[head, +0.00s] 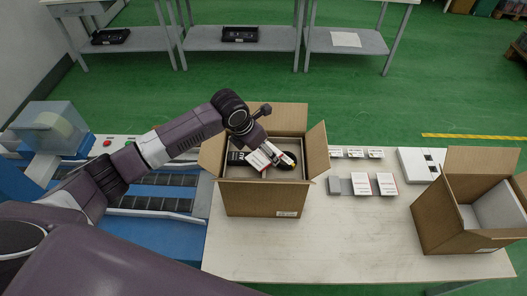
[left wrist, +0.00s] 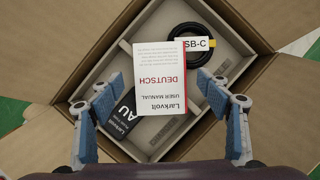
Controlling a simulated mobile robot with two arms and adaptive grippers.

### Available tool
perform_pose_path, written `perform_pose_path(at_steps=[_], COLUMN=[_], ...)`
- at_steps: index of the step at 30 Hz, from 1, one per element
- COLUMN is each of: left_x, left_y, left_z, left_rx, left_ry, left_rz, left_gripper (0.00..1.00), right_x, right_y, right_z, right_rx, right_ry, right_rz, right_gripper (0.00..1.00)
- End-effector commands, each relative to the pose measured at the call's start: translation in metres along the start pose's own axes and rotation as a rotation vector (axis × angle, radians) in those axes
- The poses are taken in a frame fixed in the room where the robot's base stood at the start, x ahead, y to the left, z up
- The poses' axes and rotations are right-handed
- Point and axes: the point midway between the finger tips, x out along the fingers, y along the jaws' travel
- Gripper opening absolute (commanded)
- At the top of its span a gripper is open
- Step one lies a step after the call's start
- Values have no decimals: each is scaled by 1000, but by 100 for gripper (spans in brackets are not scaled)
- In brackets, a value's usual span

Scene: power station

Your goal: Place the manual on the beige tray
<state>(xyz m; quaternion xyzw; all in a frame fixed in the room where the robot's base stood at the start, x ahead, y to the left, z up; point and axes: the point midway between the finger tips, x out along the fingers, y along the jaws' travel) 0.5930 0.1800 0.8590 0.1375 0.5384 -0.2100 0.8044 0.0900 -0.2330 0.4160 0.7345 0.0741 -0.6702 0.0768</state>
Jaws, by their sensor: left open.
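The manual, a white booklet with a red edge and the word DEUTSCH (left wrist: 160,80), is over the beige tray (left wrist: 148,131) inside the open cardboard box. In the head view the manual (head: 258,160) shows in the box opening, partly hidden by my left gripper (head: 268,150). In the left wrist view my left gripper (left wrist: 162,95) is open, with its fingers apart on either side of the manual and gaps to both edges. Whether the manual rests fully on the tray I cannot tell. My right gripper is not in view.
The tray also holds a black cable with a USB-C label (left wrist: 192,43) and a black packet (left wrist: 122,118). The box (head: 262,198) has raised flaps. A second open box (head: 445,215) stands right. Small white-topped items (head: 361,184) lie between them. The front tabletop is clear.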

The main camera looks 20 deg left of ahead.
Motion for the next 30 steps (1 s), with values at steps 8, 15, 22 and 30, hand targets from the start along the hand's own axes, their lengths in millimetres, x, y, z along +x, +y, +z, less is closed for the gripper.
perform_pose_path(at_steps=[8,15,22,30], left_x=[-58,-96,-107,-106], left_y=[1,0,0,0], left_z=[1,0,0,0], left_rx=[2,0,0,-1], left_ry=[-5,-2,0,0], left_rz=[3,1,-1,-1], left_gripper=[70,70,70,70], right_x=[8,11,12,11], right_y=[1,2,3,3], right_z=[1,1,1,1], right_rx=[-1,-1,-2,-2], right_ry=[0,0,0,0], right_rz=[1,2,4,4], right_gripper=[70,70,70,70])
